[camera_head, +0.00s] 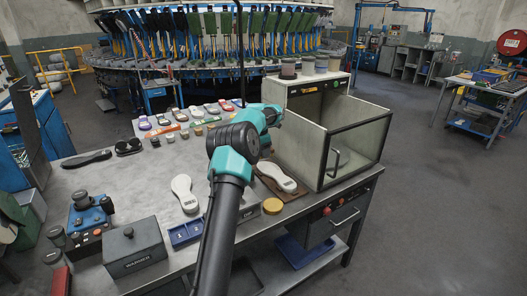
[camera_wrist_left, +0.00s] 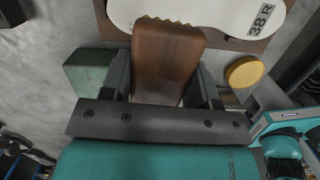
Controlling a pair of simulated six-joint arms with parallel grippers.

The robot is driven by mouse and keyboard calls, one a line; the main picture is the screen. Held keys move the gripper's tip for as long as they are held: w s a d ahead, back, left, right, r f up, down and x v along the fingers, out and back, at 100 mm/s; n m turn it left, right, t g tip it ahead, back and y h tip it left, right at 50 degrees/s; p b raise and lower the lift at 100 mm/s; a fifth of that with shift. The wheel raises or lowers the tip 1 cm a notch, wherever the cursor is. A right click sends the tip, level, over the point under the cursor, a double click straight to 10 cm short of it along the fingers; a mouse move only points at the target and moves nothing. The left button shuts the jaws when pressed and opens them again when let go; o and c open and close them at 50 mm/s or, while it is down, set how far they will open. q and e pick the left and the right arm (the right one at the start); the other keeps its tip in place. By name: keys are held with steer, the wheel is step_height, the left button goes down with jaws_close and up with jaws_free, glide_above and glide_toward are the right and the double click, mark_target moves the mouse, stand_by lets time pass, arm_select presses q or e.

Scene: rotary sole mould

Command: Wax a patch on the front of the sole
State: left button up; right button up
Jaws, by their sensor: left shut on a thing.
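A white sole marked 38 R (camera_wrist_left: 215,14) lies on a brown mat (camera_wrist_left: 250,45); in the head view the sole (camera_head: 277,177) shows just right of my left arm. My left gripper (camera_wrist_left: 165,85) is shut on a brown wooden block with a jagged yellowish front edge, like a brush (camera_wrist_left: 165,55). The jagged edge overlaps the near edge of the sole in the left wrist view; I cannot tell if they touch. A round yellow disc (camera_head: 272,206), perhaps the wax, lies near the mat and also shows in the wrist view (camera_wrist_left: 246,72). My right gripper is not in view.
A cabinet with a clear front (camera_head: 345,150) stands right behind the mat. Another white sole (camera_head: 184,193), a blue tray (camera_head: 186,232) and a grey box (camera_head: 135,248) are left of my arm. Several small shoes and blocks line the back. A green block (camera_wrist_left: 88,75) lies beside the gripper.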

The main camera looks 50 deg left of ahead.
arm_select(q)
glide_above(264, 170)
steer(key=shift+s+f, duration=0.2)
steer(key=shift+f, duration=1.3)
steer(key=shift+s+f, duration=0.2)
steer(key=shift+f, duration=1.25)
steer(key=shift+f, duration=1.1)
